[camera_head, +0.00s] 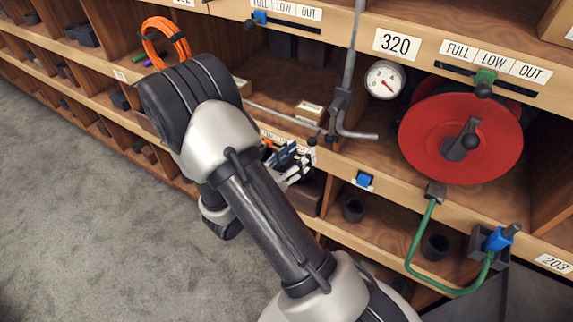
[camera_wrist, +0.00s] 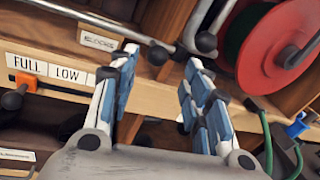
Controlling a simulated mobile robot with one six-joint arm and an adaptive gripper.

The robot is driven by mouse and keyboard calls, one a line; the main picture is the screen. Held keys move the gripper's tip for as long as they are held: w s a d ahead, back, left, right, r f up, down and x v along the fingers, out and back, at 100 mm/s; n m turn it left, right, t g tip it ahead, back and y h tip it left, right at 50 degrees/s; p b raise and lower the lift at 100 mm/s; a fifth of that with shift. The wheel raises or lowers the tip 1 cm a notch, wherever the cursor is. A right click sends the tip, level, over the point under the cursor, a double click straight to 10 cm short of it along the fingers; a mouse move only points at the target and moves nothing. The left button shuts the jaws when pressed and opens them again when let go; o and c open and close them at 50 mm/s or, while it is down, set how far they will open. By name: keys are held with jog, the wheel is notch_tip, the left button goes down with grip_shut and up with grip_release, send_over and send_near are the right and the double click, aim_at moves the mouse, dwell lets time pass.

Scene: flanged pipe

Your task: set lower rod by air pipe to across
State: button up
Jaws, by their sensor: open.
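A grey vertical pipe (camera_head: 352,50) comes down the shelf front to a dark fitting, with a bent end to the right. A long thin grey rod (camera_head: 270,112) slants down to a black knob beside the pipe's lower end. In the wrist view this rod (camera_wrist: 92,21) crosses the top and its knob (camera_wrist: 158,56) lies between and just beyond my fingertips. I cannot tell whether the fingers touch anything.
A red reel (camera_head: 425,135) and a gauge (camera_head: 383,80) are right of the pipe. A green hose (camera_head: 412,245) hangs below the reel. A slider with an orange block (camera_wrist: 27,79) and FULL/LOW labels is at left in the wrist view. Wooden shelf edges surround my gripper.

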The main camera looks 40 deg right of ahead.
jog(key=a, duration=0.2)
jog(key=s+a, duration=0.1)
jog(key=a, duration=0.2)
jog(key=shift+s+a, duration=0.1)
jog(key=shift+a, duration=0.15)
jog(key=s+a+r+m+g+y+b, duration=0.1)
jog(key=s+r+m+g+y, duration=0.25)
jog(key=s+m, duration=0.35)
jog(key=s+r+m+g+y, duration=0.3)
jog(key=s+m+g+y, duration=0.1)
jog(key=s+m, duration=0.25)
jog(key=s+a+r+m+t+y+b, duration=0.1)
jog(key=a+r+m+t+y, duration=0.1)
jog(key=a+m+t+y, duration=0.2)
jog(key=a+r+m+t+y+b, duration=0.1)
jog(key=a+r+m+t+y, duration=0.2)
jog(key=a, duration=0.7)
jog(key=m+t+y, duration=0.2)
jog(key=y, duration=0.1)
jog(key=shift+s+a+r, duration=0.25)
jog(key=shift+s+a, duration=0.1)
jog(key=shift+a, duration=0.05)
